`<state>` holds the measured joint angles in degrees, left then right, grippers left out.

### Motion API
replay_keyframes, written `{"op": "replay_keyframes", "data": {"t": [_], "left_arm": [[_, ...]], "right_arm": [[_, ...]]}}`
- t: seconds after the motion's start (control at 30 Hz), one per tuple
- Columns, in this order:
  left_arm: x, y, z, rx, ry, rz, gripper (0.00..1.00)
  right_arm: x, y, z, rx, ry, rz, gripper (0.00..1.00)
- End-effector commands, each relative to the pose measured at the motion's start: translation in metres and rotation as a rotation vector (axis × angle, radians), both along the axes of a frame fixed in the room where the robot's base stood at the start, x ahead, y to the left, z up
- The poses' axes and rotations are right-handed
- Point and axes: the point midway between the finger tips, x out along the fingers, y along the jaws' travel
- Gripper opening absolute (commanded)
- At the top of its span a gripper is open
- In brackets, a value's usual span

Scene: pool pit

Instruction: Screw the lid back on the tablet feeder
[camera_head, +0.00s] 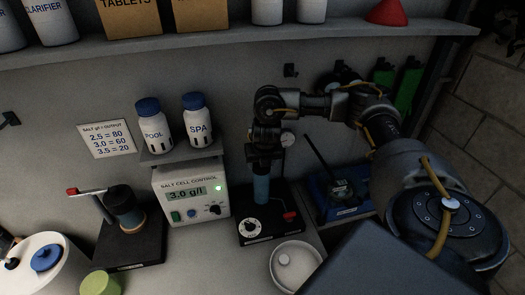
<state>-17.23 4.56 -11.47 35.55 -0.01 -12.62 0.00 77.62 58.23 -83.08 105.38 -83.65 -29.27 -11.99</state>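A blue, cylinder-like body (261,189) stands upright on a black base (268,231) with a white dial; it looks like the tablet feeder, though no label shows. My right gripper (263,158) points down directly over its top, its arm reaching in from the right. The fingers are dark and blend with the top of the blue body, so I cannot tell whether they are open, touch it or hold a lid.
A salt cell control box (191,207) reading 3.0 g/l stands left, under a small shelf with POOL (153,134) and SPA bottles (196,130). A red-handled unit (127,215) stands further left. A blue case (340,198) stands right. Bare bench lies before the box.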

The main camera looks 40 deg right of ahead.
Motion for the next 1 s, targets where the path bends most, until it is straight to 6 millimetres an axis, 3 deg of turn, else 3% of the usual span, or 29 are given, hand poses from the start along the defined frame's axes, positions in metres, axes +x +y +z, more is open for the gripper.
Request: {"op": "replay_keyframes", "data": {"t": [0.27, 0.47, 0.57, 0.8, 1.0], "left_arm": [[0.0002, -0.0001, -0.0002, 0.0, 0.0, 0.0, 0.56], [0.0002, 0.0, -0.0001, 0.0, 0.0, 0.0, 0.56], [0.0003, -0.0002, -0.0001, 0.0, 0.0, 0.0, 0.56], [0.0012, 0.0004, -0.0001, 0.001, -0.001, 0.0, 0.56], [0.0012, 0.0004, -0.0001, 0.001, -0.001, 0.0, 0.56]], "right_arm": [[0.0041, 0.0024, 0.0026, -0.006, -0.004, -0.378, 0.34], [0.0063, 0.0031, 0.0016, -0.007, -0.003, -0.775, 0.34], [0.0043, 0.003, -0.0001, 0.0, 0.001, -0.804, 0.35], [0.0039, 0.0029, -0.0005, -0.001, 0.001, -1.062, 0.34], [0.003, 0.003, -0.0011, 0.001, 0.003, -1.078, 0.34]]}}
